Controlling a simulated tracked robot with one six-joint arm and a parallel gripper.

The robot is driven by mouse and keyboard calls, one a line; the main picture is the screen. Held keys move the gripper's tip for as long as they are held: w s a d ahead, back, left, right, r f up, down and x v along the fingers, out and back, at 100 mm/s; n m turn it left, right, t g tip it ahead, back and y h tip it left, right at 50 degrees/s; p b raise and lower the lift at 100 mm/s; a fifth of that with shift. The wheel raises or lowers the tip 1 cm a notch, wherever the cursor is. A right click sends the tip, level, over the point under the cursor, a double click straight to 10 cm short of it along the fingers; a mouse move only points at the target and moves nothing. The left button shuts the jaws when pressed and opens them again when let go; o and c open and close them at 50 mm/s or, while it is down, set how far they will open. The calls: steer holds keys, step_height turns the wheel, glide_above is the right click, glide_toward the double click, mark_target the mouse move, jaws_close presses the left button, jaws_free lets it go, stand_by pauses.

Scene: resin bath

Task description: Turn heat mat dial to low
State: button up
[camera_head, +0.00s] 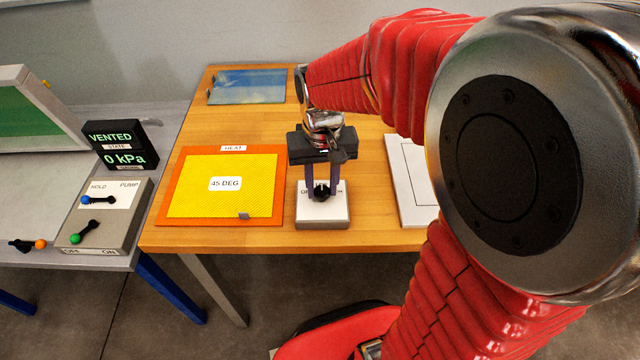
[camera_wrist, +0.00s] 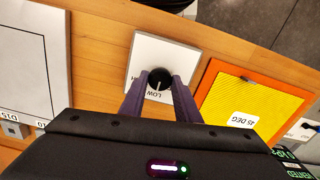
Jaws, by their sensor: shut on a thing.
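The heat mat dial is a black round knob (camera_head: 321,194) on a white box (camera_head: 323,213) near the table's front edge. It also shows in the wrist view (camera_wrist: 159,78). My gripper (camera_head: 322,188) points down from above, its two purple fingers shut on opposite sides of the knob. In the wrist view, a pale mark on the knob appears to face the upside-down LOW label. Other lettering on the box is partly hidden by the fingers. The orange and yellow heat mat (camera_head: 190,203) lies left of the box and bears a sign reading 45 DEG.
A white panel (camera_head: 400,190) lies right of the dial box. A glassy blue sheet (camera_head: 247,87) lies at the table's back left. On the grey bench at left stand a pump box (camera_head: 113,222) with levers and a display (camera_head: 121,145) reading VENTED, 0 kPa.

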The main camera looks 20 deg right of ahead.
steer(key=shift+w+r, duration=0.1)
steer(key=o, duration=1)
steer(key=shift+o, duration=0.2)
step_height(320, 180, up, 14)
steer(key=shift+f, duration=0.2)
stand_by(0.3)
steer(key=n+t, duration=0.2)
steer(key=t, duration=0.3)
glide_toward(323, 195)
steer(key=s+r, duration=0.4)
steer(key=s, duration=0.2)
steer(key=shift+a+r+t, duration=0.25)
steer(key=shift+r+t, duration=0.05)
steer(key=shift+r, duration=0.05)
